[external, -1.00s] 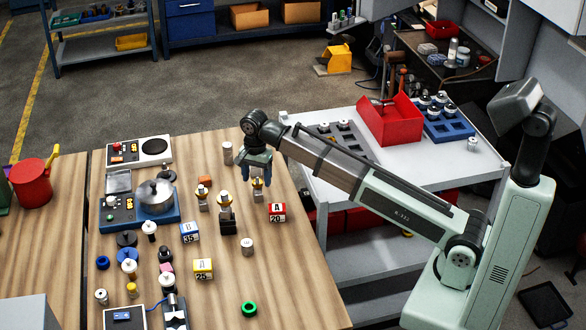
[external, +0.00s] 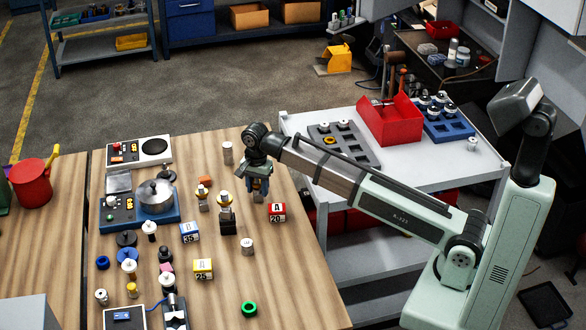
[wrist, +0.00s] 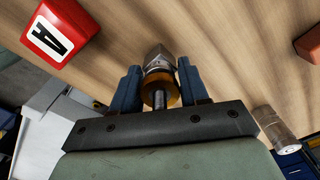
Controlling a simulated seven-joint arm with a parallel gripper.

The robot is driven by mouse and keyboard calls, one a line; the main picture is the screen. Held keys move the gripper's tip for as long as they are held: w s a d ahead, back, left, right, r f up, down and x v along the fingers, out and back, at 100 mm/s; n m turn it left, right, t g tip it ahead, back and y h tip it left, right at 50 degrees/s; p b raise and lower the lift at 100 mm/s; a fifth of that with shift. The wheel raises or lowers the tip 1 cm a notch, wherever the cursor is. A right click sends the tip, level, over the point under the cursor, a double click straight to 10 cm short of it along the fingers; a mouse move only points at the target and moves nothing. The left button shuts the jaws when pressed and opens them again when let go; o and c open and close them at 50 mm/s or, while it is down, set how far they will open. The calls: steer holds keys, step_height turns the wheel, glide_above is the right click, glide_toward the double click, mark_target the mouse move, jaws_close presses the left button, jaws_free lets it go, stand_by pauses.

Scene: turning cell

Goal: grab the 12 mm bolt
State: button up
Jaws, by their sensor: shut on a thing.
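My gripper (external: 258,188) is low over the right part of the wooden table, pointing down. In the wrist view my gripper (wrist: 159,88) has its two blue fingers shut on a bolt (wrist: 159,95). The bolt has a threaded grey shank pointing toward the camera, a gold-brown collar and a grey faceted metal part beyond it. In the external view the fingers mostly hide it. I cannot read its size or tell whether it touches the table.
A red-and-white block marked A (external: 277,212) stands close right of my gripper, also in the wrist view (wrist: 58,36). A grey cylinder (external: 227,153) stands behind, and an orange block (external: 205,181) to the left. A white cart (external: 440,178) adjoins the table on the right.

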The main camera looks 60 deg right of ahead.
jaws_close()
steer(key=shift+r, duration=0.1)
